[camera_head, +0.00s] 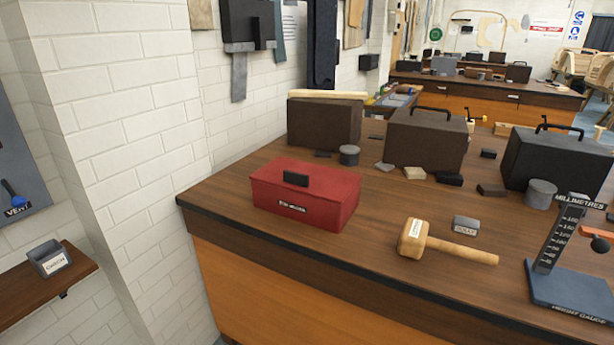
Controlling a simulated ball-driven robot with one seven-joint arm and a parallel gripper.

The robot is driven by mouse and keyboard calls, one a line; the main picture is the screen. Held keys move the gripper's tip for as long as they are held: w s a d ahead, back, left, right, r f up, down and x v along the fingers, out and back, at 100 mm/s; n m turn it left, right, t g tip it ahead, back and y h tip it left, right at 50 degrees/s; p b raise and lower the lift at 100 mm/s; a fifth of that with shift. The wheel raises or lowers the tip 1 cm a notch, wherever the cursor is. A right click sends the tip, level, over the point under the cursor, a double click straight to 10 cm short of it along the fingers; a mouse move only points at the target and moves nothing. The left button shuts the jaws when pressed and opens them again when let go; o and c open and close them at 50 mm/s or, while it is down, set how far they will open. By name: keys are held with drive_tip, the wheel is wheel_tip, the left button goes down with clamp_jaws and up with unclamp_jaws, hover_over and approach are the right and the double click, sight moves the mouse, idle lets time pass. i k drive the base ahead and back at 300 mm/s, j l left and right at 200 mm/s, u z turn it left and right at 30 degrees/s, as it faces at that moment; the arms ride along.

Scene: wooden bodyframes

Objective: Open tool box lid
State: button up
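A red tool box (305,209) sits near the front left corner of the wooden workbench (235,202). Its red lid (330,182) looks shut, with a dark handle (296,178) on top. A small label is on its front face. My gripper is not in view.
A wooden mallet (445,244) and a small grey block (466,225) lie right of the tool box. A height gauge (570,280) stands at the front right. Dark cases (425,140) and small blocks stand behind. A white brick wall (130,130) rises on the left.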

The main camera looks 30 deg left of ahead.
sight(325, 183)
drive_tip(key=u, duration=0.75)
